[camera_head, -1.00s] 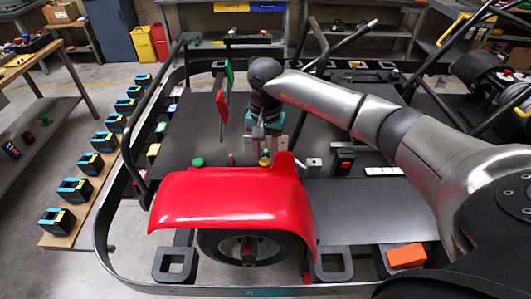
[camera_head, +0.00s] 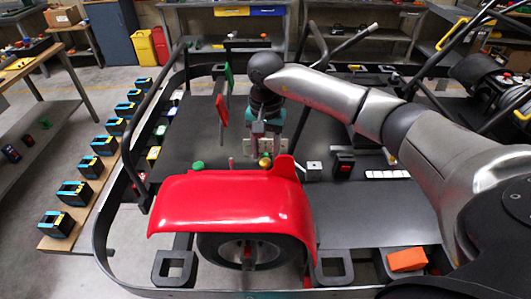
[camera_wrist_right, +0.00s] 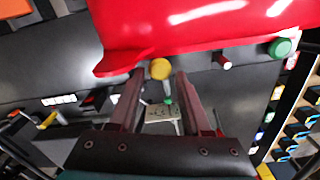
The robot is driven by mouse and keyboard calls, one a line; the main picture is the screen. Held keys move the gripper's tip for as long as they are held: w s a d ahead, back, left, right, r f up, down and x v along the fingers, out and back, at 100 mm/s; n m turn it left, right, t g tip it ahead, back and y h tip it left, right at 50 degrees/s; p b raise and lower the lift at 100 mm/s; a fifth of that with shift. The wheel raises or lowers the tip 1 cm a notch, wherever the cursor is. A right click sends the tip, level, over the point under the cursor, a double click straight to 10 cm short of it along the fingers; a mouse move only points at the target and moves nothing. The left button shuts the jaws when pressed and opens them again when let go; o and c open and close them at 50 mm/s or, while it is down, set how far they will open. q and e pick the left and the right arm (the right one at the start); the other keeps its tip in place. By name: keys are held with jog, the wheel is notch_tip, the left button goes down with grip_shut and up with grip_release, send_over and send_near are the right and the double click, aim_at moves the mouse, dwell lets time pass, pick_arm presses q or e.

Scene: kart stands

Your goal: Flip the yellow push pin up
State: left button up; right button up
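The yellow push pin (camera_head: 265,163) stands just behind the red fender, near its raised right end, in the head view. In the right wrist view the yellow knob (camera_wrist_right: 160,69) shows at the gap between my fingertips, with part of a pale shaft below it. My right gripper (camera_wrist_right: 159,78) is open, with a finger on either side of the pin's line and a gap to each. In the head view the right gripper (camera_head: 259,146) hangs just above and behind the pin. Whether the fingers reach the knob's depth is unclear. My left gripper is out of view.
The red fender (camera_head: 235,205) lies directly in front of the pin. A green knob (camera_head: 197,164) stands to the left, and a red-tipped pin (camera_wrist_right: 222,60) shows between them in the wrist view. A small grey block (camera_head: 313,170) and a black box (camera_head: 343,165) stand to the right.

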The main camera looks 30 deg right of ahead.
aim_at(266, 160)
jog(key=shift+o, duration=1.3)
jog(key=shift+f, duration=0.1)
notch_tip(266, 160, up, 15)
jog(key=b, duration=0.2)
jog(key=shift+s, duration=0.1)
